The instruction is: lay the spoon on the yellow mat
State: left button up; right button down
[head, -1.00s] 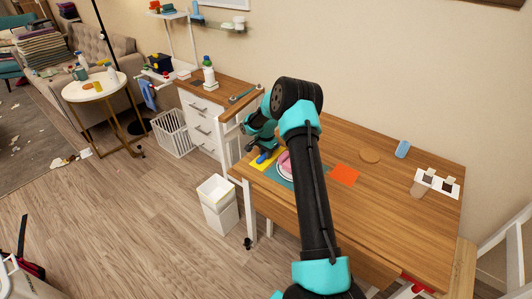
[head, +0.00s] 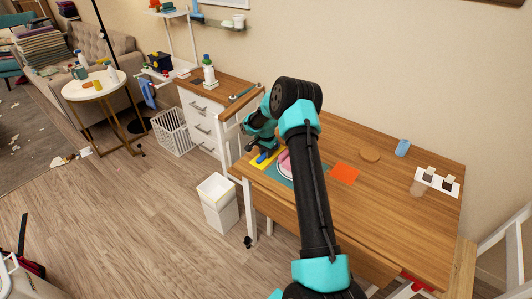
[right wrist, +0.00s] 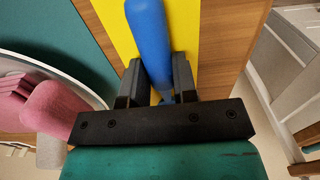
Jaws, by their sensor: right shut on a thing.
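The blue spoon (right wrist: 149,38) is between the fingers of my right gripper (right wrist: 154,84), which is shut on it, in the right wrist view. The yellow mat (right wrist: 185,22) lies right behind the spoon in that view; I cannot tell whether the spoon touches it. In the head view my right gripper (head: 260,143) is at the left end of the wooden table, over the yellow mat (head: 256,165). Part of the blue spoon (head: 264,157) shows below it. My right arm hides part of this area. My left gripper is not in view.
A teal mat (right wrist: 70,30) with a white plate and pink things lies beside the yellow mat. An orange mat (head: 344,174), a round wooden disc (head: 370,155) and a blue item (head: 402,148) are farther right. A white bin (head: 218,206) stands on the floor by the table.

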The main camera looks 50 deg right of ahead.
jog(key=shift+c, duration=1.3)
grip_release()
jog(key=shift+r, duration=0.15)
jog(key=shift+r, duration=6.85)
jog(key=s+a, duration=0.1)
jog(key=a, duration=1.5)
jog(key=shift+s, duration=0.35)
